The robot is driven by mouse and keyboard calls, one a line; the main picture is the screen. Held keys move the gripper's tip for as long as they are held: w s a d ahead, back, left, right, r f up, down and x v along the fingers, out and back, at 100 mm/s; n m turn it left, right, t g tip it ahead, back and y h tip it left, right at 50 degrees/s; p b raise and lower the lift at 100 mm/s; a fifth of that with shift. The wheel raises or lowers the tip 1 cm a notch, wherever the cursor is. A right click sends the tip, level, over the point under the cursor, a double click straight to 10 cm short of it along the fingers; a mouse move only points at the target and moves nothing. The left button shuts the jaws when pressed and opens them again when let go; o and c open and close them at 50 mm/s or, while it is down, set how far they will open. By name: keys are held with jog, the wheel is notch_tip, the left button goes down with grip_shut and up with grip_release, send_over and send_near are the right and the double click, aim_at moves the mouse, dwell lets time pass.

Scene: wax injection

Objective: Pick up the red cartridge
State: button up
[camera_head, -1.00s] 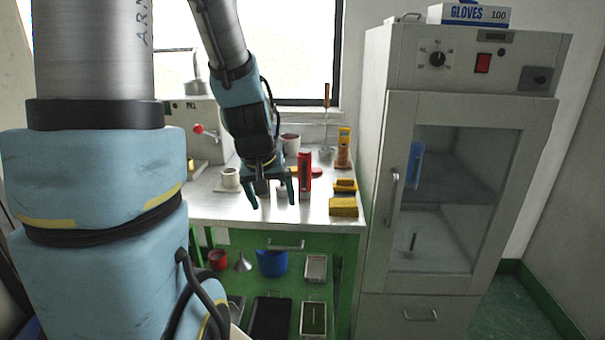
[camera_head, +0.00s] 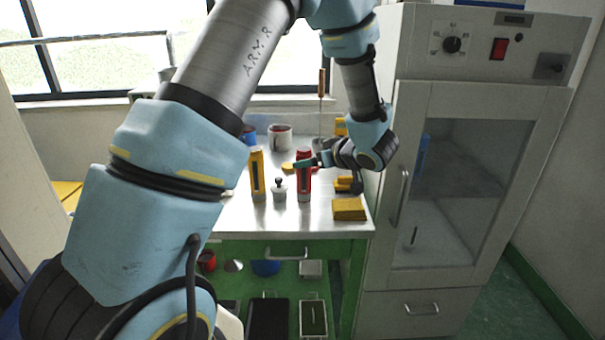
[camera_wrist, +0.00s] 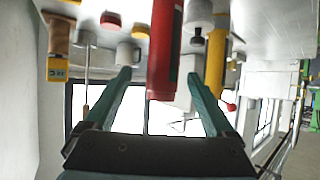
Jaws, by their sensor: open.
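The red cartridge (camera_head: 304,190) stands upright on the metal table. In the wrist view, which is upside down, the red cartridge (camera_wrist: 164,45) hangs from the top between the lines of my two fingers. My gripper (camera_head: 305,163) reaches in level from the right, at the cartridge's upper part. One teal finger crosses in front of it in the head view; the other is hidden. In the wrist view my gripper (camera_wrist: 159,76) is open, with a finger on each side of the cartridge. I see no clear contact, and the remaining depth cannot be told.
A yellow cartridge (camera_head: 257,178) and a small white pot with a dark knob (camera_head: 279,192) stand just left. Yellow blocks (camera_head: 349,209) lie to the right. A white cup (camera_head: 281,138) is behind. The tall cabinet (camera_head: 480,190) closely flanks the table's right side.

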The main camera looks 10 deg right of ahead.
jog(key=p+x, duration=0.2)
jog(key=x, duration=0.5)
jog(key=shift+a, duration=0.25)
jog(key=shift+c, duration=0.2)
grip_shut()
